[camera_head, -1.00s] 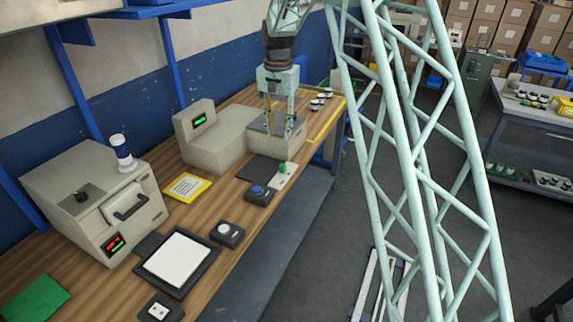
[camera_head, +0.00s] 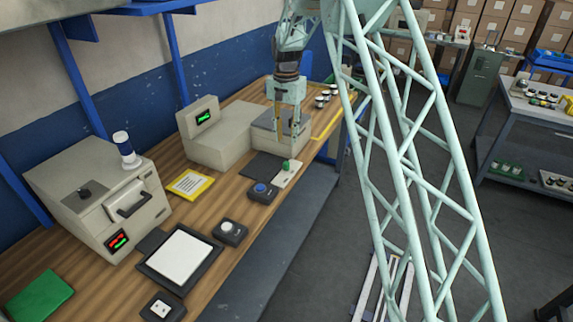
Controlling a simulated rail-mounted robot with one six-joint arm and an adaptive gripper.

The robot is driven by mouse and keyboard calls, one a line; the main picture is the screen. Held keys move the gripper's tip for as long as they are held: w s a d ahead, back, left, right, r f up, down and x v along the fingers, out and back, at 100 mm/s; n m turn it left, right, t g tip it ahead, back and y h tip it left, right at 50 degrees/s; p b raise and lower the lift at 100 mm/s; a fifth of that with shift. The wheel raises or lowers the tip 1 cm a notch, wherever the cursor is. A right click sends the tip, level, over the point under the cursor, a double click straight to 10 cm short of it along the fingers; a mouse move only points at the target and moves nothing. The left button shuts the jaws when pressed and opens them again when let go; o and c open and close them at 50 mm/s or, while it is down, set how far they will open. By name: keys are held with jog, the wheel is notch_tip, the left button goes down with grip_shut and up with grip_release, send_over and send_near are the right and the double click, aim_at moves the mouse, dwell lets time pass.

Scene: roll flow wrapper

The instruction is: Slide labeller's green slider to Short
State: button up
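The green slider (camera_head: 287,164) is a small green knob on a white strip (camera_head: 285,178) at the front edge of the bench. The strip lies in front of the beige machine (camera_head: 213,150), which has a small green-lit screen and seems to be the labeller. My gripper (camera_head: 287,143) points down above and behind the slider, in front of the machine's right block. Its two fingers are apart, with nothing seen between them. It does not appear to touch the slider. Any markings on the strip are too small to read.
A blue-button box (camera_head: 262,191) and a dark pad (camera_head: 262,166) lie left of the strip. The machine's right block (camera_head: 272,128) stands close behind my gripper. Several small jars (camera_head: 323,98) stand at the bench's far end. A yellow-framed card (camera_head: 190,184) lies further left.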

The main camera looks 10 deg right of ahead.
aim_at(287, 163)
jog(key=shift+f, duration=0.15)
jog(key=shift+f+b, duration=0.35)
jog(key=shift+f, duration=6.4)
grip_shut()
